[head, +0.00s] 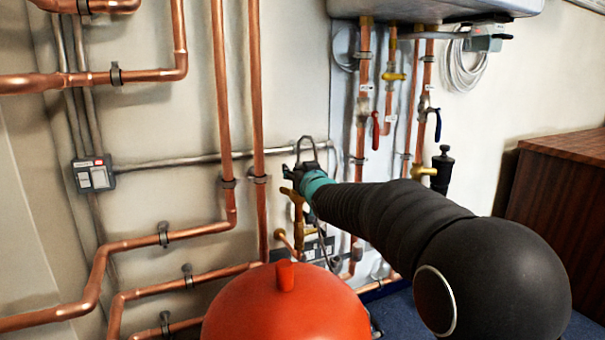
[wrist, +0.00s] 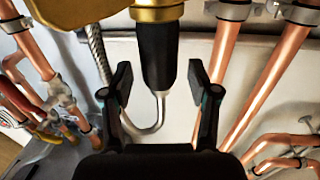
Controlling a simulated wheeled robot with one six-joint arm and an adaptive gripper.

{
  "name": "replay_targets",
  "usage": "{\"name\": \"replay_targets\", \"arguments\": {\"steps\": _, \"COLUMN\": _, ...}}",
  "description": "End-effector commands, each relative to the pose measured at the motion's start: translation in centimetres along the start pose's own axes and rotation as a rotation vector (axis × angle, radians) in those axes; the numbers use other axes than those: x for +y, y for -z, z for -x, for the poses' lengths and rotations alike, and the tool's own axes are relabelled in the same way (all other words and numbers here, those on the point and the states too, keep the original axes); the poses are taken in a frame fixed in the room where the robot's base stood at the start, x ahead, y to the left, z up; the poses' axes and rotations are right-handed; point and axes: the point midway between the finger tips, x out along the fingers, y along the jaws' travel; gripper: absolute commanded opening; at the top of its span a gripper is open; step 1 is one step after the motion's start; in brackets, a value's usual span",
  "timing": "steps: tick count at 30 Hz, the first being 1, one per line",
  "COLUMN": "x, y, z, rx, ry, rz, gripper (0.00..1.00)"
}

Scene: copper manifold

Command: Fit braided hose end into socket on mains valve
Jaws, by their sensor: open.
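The braided hose is a grey metal hose (wrist: 97,50) in the wrist view. It bends in a smooth loop (wrist: 155,122) to a black sleeve at its end (wrist: 157,58). In the head view the loop (head: 306,145) stands up above my gripper (head: 297,174). The brass mains valve (wrist: 150,13) meets the sleeve's far end in the wrist view; how deep the sleeve sits is hidden. Brass parts (head: 299,212) also show below my gripper in the head view. My gripper (wrist: 160,85) is open, one finger on each side of the sleeve, with gaps to both.
Copper pipes (head: 220,90) run up the wall left of my gripper, and more with coloured valve handles (head: 376,130) stand to the right. A red rounded vessel (head: 270,310) is in front, below my arm. A wooden cabinet (head: 555,190) stands at the right.

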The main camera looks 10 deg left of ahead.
Motion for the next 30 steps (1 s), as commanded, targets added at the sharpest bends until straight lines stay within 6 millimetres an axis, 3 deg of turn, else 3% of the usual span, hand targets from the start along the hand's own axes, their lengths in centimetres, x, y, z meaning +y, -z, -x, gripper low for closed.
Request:
{"name": "replay_targets", "arguments": {"steps": 5, "x": 0.0, "y": 0.2, "z": 1.8, "rx": 0.002, "ry": 0.0, "rz": 0.0, "gripper": 0.6}}
{"name": "replay_targets", "arguments": {"steps": 19, "x": 0.0, "y": 0.1, "z": 10.0, "rx": 0.003, "ry": 0.0, "rz": 0.0, "gripper": 0.6}}
{"name": "replay_targets", "arguments": {"steps": 30, "x": 0.0, "y": 0.0, "z": 11.9, "rx": 0.001, "ry": 0.0, "rz": 0.0, "gripper": 0.6}}
